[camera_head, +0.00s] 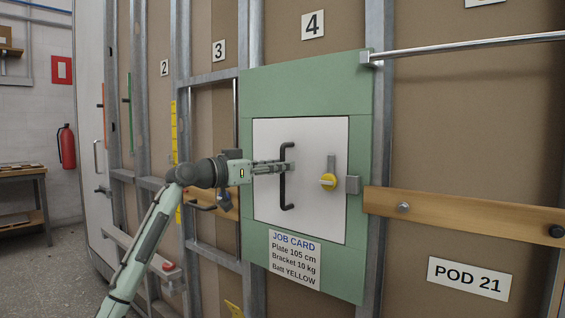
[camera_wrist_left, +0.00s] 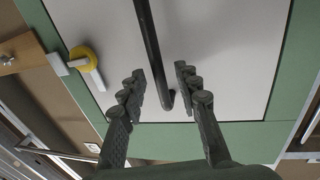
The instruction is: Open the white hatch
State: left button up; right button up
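The white hatch (camera_head: 310,220) sits flat in a green panel (camera_head: 300,85) and looks shut. It carries a vertical black bar handle (camera_head: 284,190) on its left half. On its right is a yellow knob (camera_head: 328,181) with a grey lever pointing up, beside a grey catch block (camera_head: 352,185) and not over it. My left gripper (camera_head: 287,166) is at the handle's upper half. In the left wrist view its fingers (camera_wrist_left: 160,74) are apart, with the handle (camera_wrist_left: 148,40) running between them. Contact with the handle cannot be told. My right gripper is out of view.
A job card (camera_head: 294,260) hangs below the hatch. A metal rail (camera_head: 465,48) runs at the upper right and a wooden rail (camera_head: 470,216) at the right. Metal studs (camera_head: 180,90) stand at the left. A workbench (camera_head: 22,175) and fire extinguisher (camera_head: 66,147) are farther back.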

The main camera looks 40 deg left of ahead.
pick_arm(q)
jog(key=shift+w+d, duration=0.25)
jog(key=shift+w, duration=0.45)
grip_shut()
